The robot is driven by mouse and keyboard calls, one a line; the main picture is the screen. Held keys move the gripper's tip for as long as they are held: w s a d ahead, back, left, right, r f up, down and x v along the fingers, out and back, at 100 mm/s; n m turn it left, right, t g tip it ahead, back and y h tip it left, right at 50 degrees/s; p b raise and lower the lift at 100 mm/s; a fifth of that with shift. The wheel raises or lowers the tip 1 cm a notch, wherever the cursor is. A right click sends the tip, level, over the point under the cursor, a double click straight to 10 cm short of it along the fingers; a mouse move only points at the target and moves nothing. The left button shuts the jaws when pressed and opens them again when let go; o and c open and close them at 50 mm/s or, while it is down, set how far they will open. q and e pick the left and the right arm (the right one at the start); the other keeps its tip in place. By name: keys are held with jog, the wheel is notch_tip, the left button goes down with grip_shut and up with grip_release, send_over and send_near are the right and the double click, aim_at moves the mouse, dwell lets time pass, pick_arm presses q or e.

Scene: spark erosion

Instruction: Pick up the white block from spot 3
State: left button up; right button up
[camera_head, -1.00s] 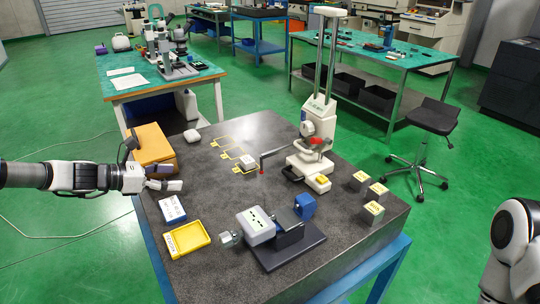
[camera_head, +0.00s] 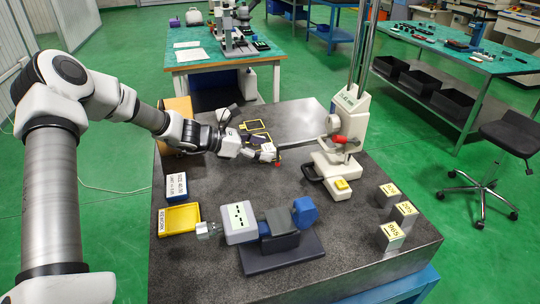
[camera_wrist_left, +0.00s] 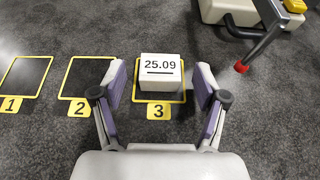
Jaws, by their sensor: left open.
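The white block (camera_wrist_left: 160,68), marked 25.09, sits in the yellow outline of spot 3 (camera_wrist_left: 158,112) in the left wrist view. My left gripper (camera_wrist_left: 159,78) is open, with one purple-padded finger on each side of the block and a gap on both sides. I cannot tell how far the fingertips are above the plate. In the head view my left gripper (camera_head: 264,150) is over the marked spots, and the block cannot be made out beside the fingers. My right gripper is not in view.
Spots 1 (camera_wrist_left: 22,76) and 2 (camera_wrist_left: 88,76) are empty. A gauge stand (camera_head: 347,125) with a red-tipped arm (camera_wrist_left: 241,67) stands close to the right. A vise-like device (camera_head: 278,235), yellow tray (camera_head: 180,219) and several marked metal blocks (camera_head: 404,211) are on the granite plate (camera_head: 345,235).

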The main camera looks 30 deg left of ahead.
pick_arm(q)
jog(key=shift+x, duration=1)
jog(key=shift+s+a+r, duration=0.1)
jog(key=shift+c, duration=0.4)
grip_shut()
jog(key=shift+r, duration=0.1)
